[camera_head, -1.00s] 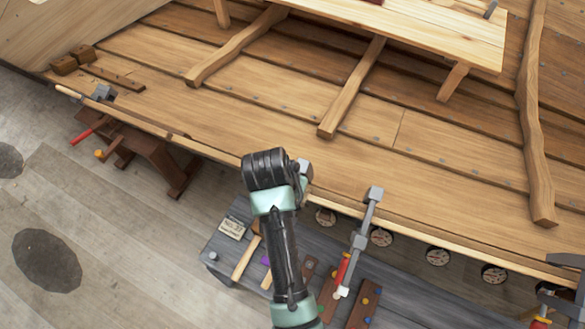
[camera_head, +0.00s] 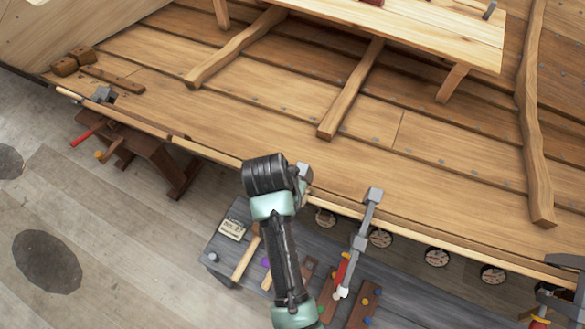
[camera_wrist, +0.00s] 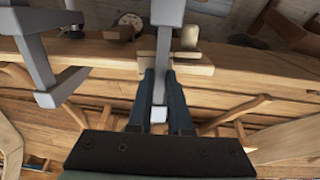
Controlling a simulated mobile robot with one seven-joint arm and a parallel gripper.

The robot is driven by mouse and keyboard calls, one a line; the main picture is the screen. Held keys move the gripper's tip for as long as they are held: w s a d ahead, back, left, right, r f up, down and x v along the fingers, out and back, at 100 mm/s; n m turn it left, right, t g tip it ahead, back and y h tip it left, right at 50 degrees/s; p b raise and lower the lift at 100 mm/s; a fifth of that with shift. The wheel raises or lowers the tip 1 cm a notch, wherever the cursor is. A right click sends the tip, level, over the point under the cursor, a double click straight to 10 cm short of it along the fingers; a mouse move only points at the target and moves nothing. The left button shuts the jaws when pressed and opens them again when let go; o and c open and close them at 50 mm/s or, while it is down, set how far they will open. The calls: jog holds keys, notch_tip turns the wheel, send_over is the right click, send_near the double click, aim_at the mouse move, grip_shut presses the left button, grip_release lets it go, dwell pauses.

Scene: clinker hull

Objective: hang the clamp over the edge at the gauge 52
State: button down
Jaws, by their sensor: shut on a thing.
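My gripper (camera_wrist: 160,78) is shut on a grey clamp (camera_wrist: 163,45) in the wrist view; its bar runs between my two dark fingers. In the head view my wrist hides most of my gripper and this clamp; a grey piece (camera_head: 304,171) shows beside the wrist, at the hull's edge (camera_head: 225,158). I cannot tell whether the held clamp touches the edge. Several round gauges sit along the outside below the edge, such as one close to my wrist (camera_head: 325,217) and one farther right (camera_head: 437,257). Their numbers are too small to read.
Another clamp (camera_head: 366,225) with a red handle hangs over the edge right of my wrist; it also shows at left in the wrist view (camera_wrist: 38,62). More clamps are at the far right (camera_head: 562,262). A grey bench (camera_head: 222,250) with tools stands below.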

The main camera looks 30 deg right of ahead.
jog(key=shift+s+a, duration=0.1)
jog(key=shift+a, duration=0.05)
jog(key=c, duration=0.8)
grip_release()
jog(key=shift+o, duration=0.2)
jog(key=shift+s+f, duration=0.1)
jog(key=v, duration=1.3)
